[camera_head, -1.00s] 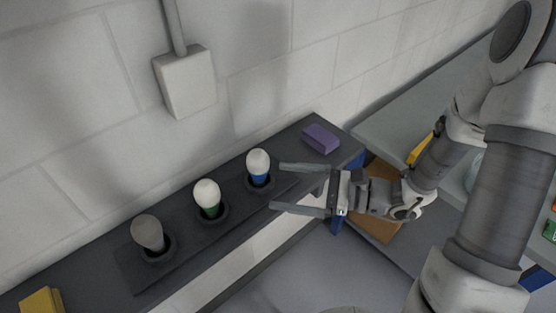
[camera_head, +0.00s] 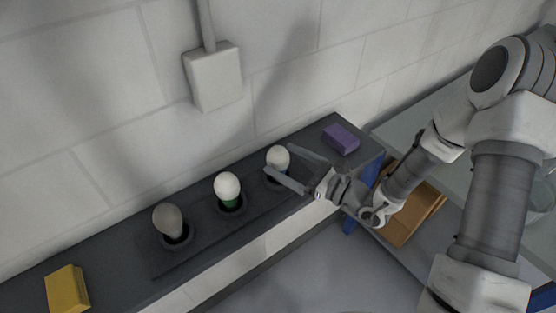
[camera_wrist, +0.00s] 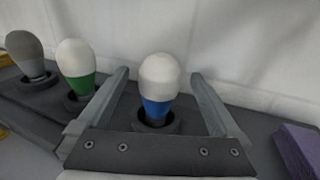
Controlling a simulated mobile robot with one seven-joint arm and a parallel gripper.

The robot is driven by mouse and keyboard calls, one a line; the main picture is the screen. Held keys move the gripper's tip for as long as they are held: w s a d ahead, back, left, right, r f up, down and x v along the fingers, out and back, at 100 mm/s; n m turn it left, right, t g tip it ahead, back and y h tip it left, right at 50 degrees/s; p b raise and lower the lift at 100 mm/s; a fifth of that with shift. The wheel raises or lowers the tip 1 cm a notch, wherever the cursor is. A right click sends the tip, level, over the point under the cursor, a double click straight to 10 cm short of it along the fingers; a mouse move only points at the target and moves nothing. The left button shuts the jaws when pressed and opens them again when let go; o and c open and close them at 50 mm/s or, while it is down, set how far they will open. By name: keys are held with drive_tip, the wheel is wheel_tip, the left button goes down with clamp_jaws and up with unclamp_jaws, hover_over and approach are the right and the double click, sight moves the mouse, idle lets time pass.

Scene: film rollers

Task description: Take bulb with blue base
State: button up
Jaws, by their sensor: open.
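The bulb with the blue base (camera_wrist: 157,107) stands upright in a dark round socket, its white globe on top. In the head view the same bulb (camera_head: 278,158) is the rightmost of three, its base mostly hidden behind a finger. My gripper (camera_head: 296,170) is open, with its fingers reaching to either side of this bulb. In the wrist view the bulb stands between the two fingers (camera_wrist: 157,88), with a visible gap on each side.
A green-based bulb (camera_head: 228,188) and a grey bulb (camera_head: 169,221) stand in sockets to the left. A purple block (camera_head: 341,139) lies to the right, and a yellow block (camera_head: 67,289) at the far left. The wall (camera_head: 120,120) rises close behind the shelf.

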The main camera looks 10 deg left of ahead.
drive_tip(key=shift+p+x, duration=0.5)
drive_tip(key=shift+x, duration=2.65)
drive_tip(key=shift+r, duration=0.1)
drive_tip(key=shift+c, duration=0.3)
drive_tip(key=c, duration=1.4)
